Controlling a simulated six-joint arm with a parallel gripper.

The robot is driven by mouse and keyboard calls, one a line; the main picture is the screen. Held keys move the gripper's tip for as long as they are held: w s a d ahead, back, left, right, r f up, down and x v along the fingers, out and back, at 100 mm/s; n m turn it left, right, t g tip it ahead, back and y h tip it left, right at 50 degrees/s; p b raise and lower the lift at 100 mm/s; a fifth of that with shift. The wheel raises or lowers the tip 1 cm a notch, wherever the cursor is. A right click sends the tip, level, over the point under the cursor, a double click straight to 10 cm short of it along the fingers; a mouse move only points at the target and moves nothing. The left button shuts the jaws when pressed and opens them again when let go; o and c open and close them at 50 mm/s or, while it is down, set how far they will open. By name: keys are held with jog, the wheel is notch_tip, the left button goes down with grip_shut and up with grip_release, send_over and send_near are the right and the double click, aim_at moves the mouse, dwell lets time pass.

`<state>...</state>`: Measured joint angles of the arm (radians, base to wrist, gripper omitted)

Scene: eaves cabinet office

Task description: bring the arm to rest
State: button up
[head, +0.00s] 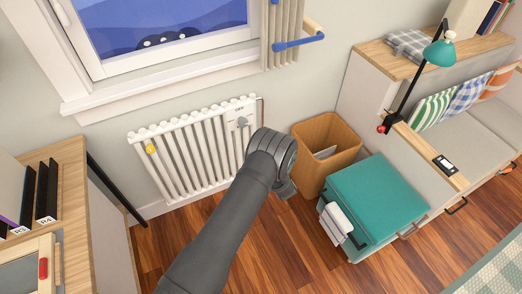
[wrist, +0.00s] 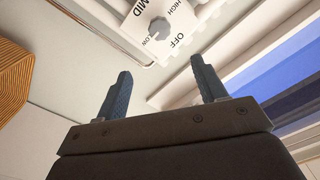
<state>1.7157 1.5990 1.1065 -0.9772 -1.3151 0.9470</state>
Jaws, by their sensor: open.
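My arm reaches up from the bottom of the head view towards the white radiator (head: 185,155) under the window. In the wrist view, the two fingers of my gripper (wrist: 162,90) stand wide apart with nothing between them. Beyond the fingers is the radiator's control panel with a knob (wrist: 160,28), marked LOW, MID, HIGH and OFF. The fingers look apart from the knob. In the head view the fingers are hidden behind my wrist, and the panel (head: 238,122) shows just to the upper left of it.
A wooden bin (head: 318,150) stands close to the right of my wrist. A teal-topped stool (head: 375,195) is further right, before a bench with a teal lamp (head: 440,52). A wooden desk (head: 72,160) with black files is at left. The window sill (head: 165,82) is above the radiator.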

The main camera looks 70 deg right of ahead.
aim_at(244, 124)
dwell(0.6)
jog(key=x, duration=1.7)
jog(key=shift+w+d+f, duration=0.1)
jog(key=shift+w+d, duration=0.05)
jog(key=shift+d, duration=0.05)
jog(key=shift+a, duration=0.1)
jog(key=shift+w, duration=0.1)
jog(key=shift+n, duration=0.5)
jog(key=n, duration=1.1)
jog(key=shift+n, duration=0.4)
dwell(1.2)
dwell(0.6)
